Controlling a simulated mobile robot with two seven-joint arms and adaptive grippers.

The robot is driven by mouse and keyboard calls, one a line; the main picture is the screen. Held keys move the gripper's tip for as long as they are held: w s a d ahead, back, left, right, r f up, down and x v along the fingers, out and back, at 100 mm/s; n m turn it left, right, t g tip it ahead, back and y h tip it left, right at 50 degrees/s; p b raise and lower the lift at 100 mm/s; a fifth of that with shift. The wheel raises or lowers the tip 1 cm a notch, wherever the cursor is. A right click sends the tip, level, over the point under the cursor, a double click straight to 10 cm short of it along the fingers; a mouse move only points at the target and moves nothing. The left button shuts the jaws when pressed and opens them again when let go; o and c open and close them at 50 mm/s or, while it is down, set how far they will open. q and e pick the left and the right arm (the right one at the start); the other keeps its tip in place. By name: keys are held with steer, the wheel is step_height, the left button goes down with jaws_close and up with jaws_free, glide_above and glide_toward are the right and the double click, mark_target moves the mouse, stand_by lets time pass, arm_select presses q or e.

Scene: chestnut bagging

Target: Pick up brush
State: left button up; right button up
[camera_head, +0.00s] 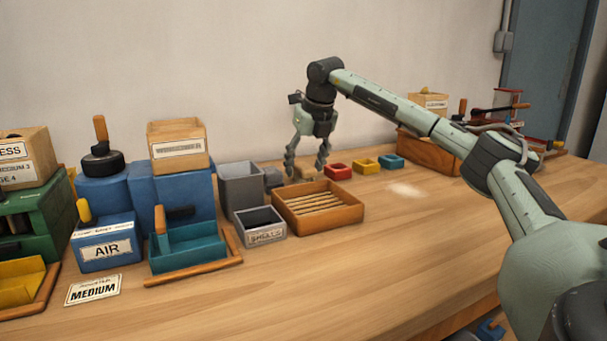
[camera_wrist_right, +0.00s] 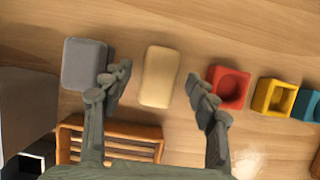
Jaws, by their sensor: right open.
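A tan, rounded wooden block (camera_wrist_right: 160,76), seemingly the back of the brush, lies on the table in the right wrist view. No bristles show. In the head view the block (camera_head: 304,174) is small and partly hidden behind the slatted tray. My right gripper (camera_head: 306,168) points down above it. In the right wrist view my right gripper (camera_wrist_right: 157,84) is open, with one finger to each side of the block and nothing held. I cannot tell the exact height of the fingertips over the table. My left gripper is not in view.
A grey rounded block (camera_wrist_right: 84,65) lies left of the tan one. Red (camera_head: 338,172), yellow (camera_head: 366,165) and teal (camera_head: 391,161) cups stand to the right. The slatted wooden tray (camera_head: 350,213) and grey bins (camera_head: 241,186) stand close by. The front right table is clear.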

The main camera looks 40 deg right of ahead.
mark_target(303, 165)
steer(key=shift+w+f, duration=0.25)
steer(key=shift+f, duration=0.4)
steer(key=c, duration=1.3)
steer(key=shift+o, duration=0.2)
step_height(303, 165, up, 9)
steer(key=shift+r+p, duration=0.1)
steer(key=shift+p, duration=0.25)
steer(key=shift+r, duration=0.45)
steer(key=o, duration=0.6)
steer(key=c, duration=0.5)
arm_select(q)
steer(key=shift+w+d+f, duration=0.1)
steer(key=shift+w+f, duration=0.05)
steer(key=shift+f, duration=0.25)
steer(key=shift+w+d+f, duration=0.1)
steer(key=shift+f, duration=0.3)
arm_select(e)
steer(key=shift+o, duration=0.2)
